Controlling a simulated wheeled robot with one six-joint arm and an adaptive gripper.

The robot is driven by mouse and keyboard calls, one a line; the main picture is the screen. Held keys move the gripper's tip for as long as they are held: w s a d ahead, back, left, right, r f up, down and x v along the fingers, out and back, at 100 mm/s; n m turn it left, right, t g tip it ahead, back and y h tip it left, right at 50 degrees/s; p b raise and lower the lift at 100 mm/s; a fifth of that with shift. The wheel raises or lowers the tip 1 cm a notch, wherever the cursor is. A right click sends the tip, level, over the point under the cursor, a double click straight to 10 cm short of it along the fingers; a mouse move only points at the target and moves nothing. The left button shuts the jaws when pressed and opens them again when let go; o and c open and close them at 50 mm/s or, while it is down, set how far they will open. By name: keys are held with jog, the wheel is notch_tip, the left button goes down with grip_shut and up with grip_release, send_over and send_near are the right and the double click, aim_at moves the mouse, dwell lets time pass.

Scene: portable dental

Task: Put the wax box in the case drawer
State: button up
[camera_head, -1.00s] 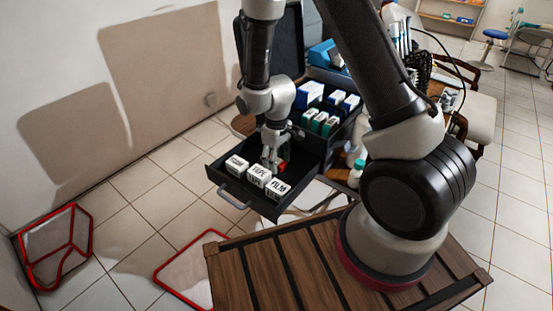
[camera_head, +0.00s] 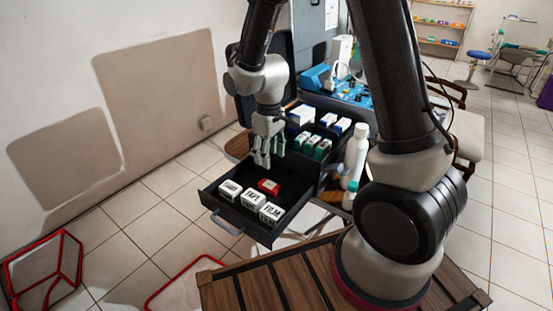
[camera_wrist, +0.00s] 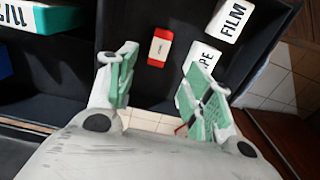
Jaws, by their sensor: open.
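The wax box is most likely the small red box with a white label (camera_head: 269,186); its lettering is too small to read. It lies inside the open black case drawer (camera_head: 240,222), behind a row of white boxes. It also shows in the wrist view (camera_wrist: 160,47), lying flat on the drawer floor. My gripper (camera_head: 267,160) is above the back part of the drawer, apart from the red box. In the wrist view my gripper's fingers (camera_wrist: 165,95) are spread with nothing between them.
White boxes marked TAPE (camera_head: 250,200) and FILM (camera_head: 271,213) stand with another at the drawer's front. The case's upper compartments hold blue-white boxes (camera_head: 301,115) and green-white boxes (camera_head: 311,145). A white bottle (camera_head: 356,150) stands right of the case. The drawer's left back floor is clear.

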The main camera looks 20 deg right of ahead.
jog(key=s+d+r+m+t, duration=0.15)
jog(key=s+d+r, duration=0.25)
jog(key=r, duration=0.4)
jog(key=s+d+r+m+t, duration=0.1)
jog(key=s+d+r+m, duration=0.15)
jog(key=d+r, duration=0.45)
jog(key=s+d+r+m+t, duration=0.1)
jog(key=s+d+r, duration=0.1)
jog(key=s+r, duration=0.2)
jog(key=s+d+r+m, duration=0.1)
jog(key=s+r, duration=0.3)
jog(key=s, duration=0.6)
jog(key=shift+d+r+m+t, duration=0.35)
jog(key=shift+d+r+m, duration=0.05)
